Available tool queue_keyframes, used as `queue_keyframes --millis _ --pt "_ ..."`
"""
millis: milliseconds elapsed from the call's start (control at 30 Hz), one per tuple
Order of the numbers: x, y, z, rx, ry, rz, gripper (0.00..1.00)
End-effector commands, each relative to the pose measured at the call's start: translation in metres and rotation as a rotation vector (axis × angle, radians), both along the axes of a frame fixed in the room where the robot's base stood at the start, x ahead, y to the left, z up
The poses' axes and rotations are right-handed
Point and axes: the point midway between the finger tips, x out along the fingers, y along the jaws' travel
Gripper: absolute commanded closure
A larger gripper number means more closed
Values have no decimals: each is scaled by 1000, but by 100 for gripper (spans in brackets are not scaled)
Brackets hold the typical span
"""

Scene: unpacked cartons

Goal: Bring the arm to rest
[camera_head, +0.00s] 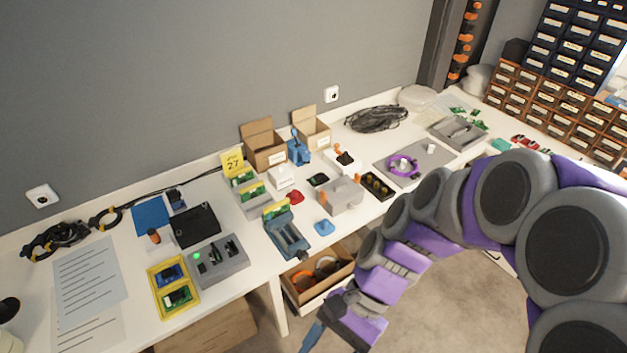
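My purple and grey arm (428,208) arches in from the right side and bends down toward the bottom middle. My gripper (318,338) is at the arm's lower end, in front of the table edge and low over the floor. Its fingers are small and partly cut off by the bottom of the picture, so I cannot tell whether they are open or shut. No held object shows at it.
A long white table (110,260) runs along the grey wall, crowded with electronics, small cartons (264,150) and tools. An open drawer or box (318,280) sticks out below the table edge, close to my arm. Bare floor (450,310) shows under the arm.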

Motion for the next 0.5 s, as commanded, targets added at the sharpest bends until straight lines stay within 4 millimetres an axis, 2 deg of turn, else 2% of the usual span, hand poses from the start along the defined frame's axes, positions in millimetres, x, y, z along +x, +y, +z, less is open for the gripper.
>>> queue_keyframes --millis 300,500 --pt "-13 -66 13 -134 -409 379 35" --pt "-17 -102 27 -220 -570 573 35"
